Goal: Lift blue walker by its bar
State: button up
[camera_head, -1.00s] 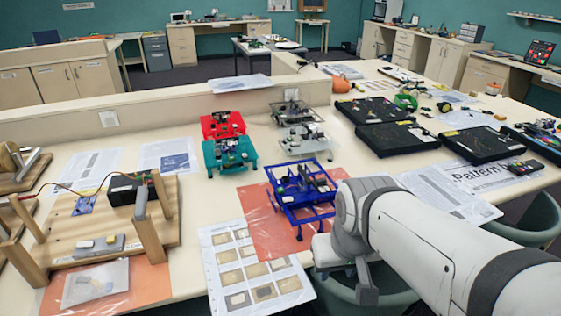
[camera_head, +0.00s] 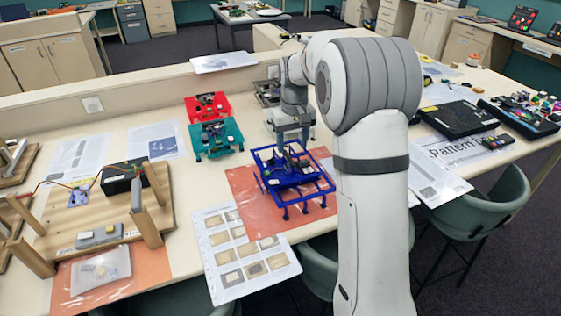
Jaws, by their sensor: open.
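The blue walker (camera_head: 312,188), an open frame on several legs with dark parts on top, stands on an orange sheet (camera_head: 243,187) on the table. My gripper (camera_head: 292,146) points down over the far part of the blue walker. Its jaws are open, with a finger to each side. The fingertips overlap the walker's top in the picture, and I cannot tell whether they touch it or straddle its bar. My gripper hides part of the walker's top, and nothing shows held.
A teal walker (camera_head: 214,136) and a red walker (camera_head: 207,107) stand close on the left; a grey one (camera_head: 268,92) is partly hidden behind my arm. Printed sheets (camera_head: 243,252) lie in front. A wooden rig (camera_head: 100,206) stands left, a black case (camera_head: 457,118) right.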

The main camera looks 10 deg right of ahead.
aim_at(289, 156)
jog(key=w, duration=0.1)
jog(key=w+f, duration=0.2)
jog(key=shift+w+p, duration=0.35)
jog(key=shift+w, duration=0.05)
notch_tip(289, 156, down, 8)
jog(key=shift+r+p, duration=0.1)
jog(key=shift+p, duration=1.1)
jog(key=c, duration=0.8)
jog(key=shift+c, duration=0.2)
